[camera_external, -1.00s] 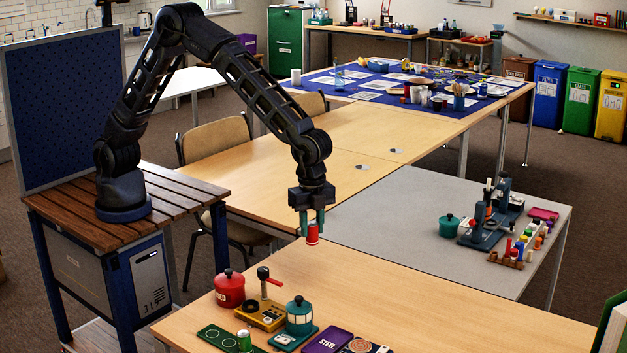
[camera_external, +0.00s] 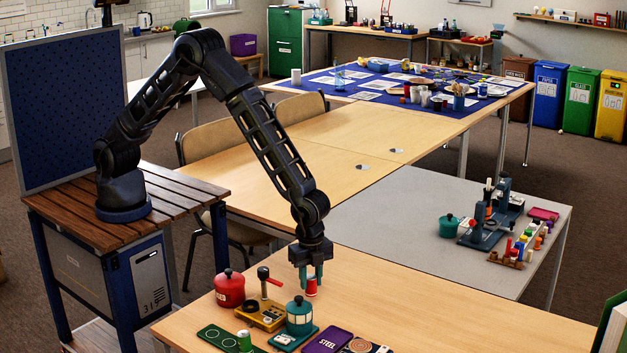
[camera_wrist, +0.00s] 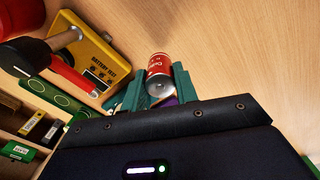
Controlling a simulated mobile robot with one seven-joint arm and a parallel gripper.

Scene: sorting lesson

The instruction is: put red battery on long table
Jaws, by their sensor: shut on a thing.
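In the wrist view the red battery (camera_wrist: 159,68) shows printed lettering between the teal fingers of my gripper (camera_wrist: 157,88). The battery is upright in the external view, low over the near wooden table (camera_external: 430,310). I cannot tell whether its bottom touches the top. Which of the joined tables is the long table is not marked.
The tabletop to the right is clear.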

